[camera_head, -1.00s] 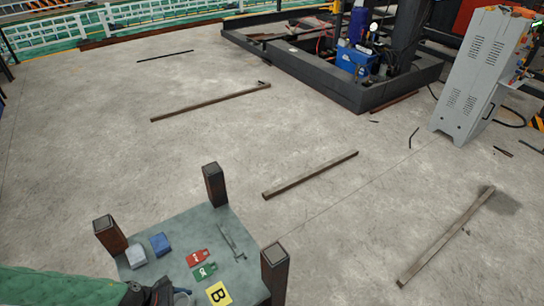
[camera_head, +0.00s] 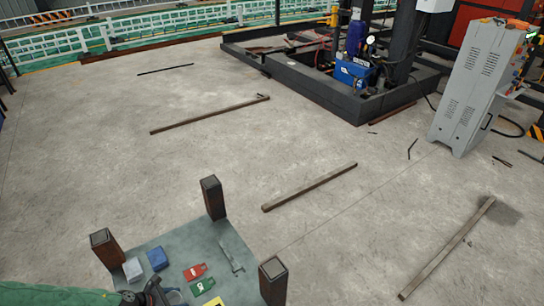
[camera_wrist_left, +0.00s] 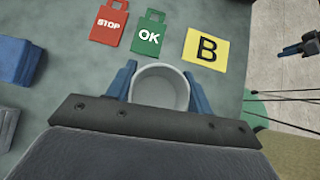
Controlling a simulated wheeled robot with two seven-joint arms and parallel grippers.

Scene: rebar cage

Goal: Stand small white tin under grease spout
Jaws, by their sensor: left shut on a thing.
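The small white tin (camera_wrist_left: 160,88) is open-topped and looks empty. In the left wrist view it sits between the two blue fingers of my left gripper (camera_wrist_left: 161,90), which is shut on it. The tin is above the grey-green top of a low stand; I cannot tell whether it touches the top. In the head view my left gripper (camera_head: 155,296) shows only at the bottom edge, over the stand's near part. I cannot make out a grease spout in either view.
Timber bars lie on the open concrete floor.

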